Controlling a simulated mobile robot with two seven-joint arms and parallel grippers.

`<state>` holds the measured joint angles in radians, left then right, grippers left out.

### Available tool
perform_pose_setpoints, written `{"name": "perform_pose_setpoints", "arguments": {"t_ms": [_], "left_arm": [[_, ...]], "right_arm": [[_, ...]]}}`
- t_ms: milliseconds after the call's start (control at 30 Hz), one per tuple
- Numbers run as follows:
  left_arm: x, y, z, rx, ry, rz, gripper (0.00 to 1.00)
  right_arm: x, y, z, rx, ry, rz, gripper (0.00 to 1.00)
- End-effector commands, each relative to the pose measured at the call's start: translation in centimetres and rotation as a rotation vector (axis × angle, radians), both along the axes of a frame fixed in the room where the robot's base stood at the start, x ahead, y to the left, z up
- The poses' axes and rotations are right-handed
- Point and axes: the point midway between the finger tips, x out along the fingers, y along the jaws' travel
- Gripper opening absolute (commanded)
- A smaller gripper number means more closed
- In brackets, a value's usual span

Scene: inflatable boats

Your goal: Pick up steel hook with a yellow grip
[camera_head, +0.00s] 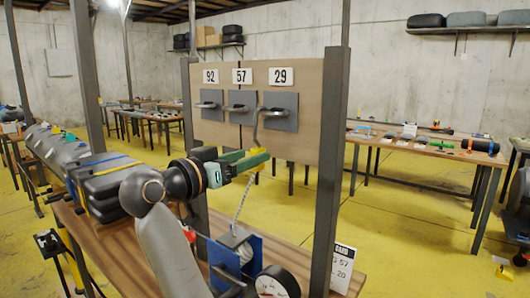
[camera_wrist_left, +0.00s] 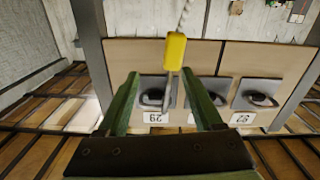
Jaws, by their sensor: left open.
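The steel hook (camera_head: 256,126) stands upright in front of the board, its bent top near the ring plate marked 29 (camera_head: 280,111). Its yellow grip (camera_head: 257,164) is at the lower end, with a pale rope running down from it. I cannot tell if the hook touches the ring. In the left wrist view, upside down, the yellow grip (camera_wrist_left: 175,51) lies just beyond the fingertips (camera_wrist_left: 160,73), and the steel shank (camera_wrist_left: 168,92) shows between the fingers. My right gripper is not in view.
The board (camera_head: 225,137) also carries ring plates 92 and 57, between steel posts (camera_head: 331,170). Below, a blue winch (camera_head: 236,247) and a round gauge (camera_head: 277,283) stand on the wooden bench. Folded grey bundles (camera_head: 103,185) lie at left. Tables with goods stand behind.

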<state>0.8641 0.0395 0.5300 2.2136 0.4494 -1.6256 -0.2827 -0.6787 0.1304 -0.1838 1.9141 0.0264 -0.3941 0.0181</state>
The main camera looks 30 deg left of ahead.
Motion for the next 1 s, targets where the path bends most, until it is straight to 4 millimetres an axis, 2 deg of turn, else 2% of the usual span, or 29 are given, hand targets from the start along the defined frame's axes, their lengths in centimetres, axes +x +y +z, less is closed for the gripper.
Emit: {"name": "perform_pose_setpoints", "arguments": {"t_ms": [233,500,800,1000], "left_arm": [[2.1,-0.3,0.1,0.0,0.002,-0.002,0.68],[5.8,-0.7,0.1,0.0,0.001,-0.001,0.68],[6.2,-0.7,0.0,0.002,0.001,0.0,0.68],[6.2,-0.7,0.0,0.002,0.001,0.0,0.45]], "right_arm": [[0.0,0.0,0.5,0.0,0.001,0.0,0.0],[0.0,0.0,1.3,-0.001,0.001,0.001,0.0],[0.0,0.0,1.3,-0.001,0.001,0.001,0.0],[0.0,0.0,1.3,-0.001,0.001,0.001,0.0]]}}
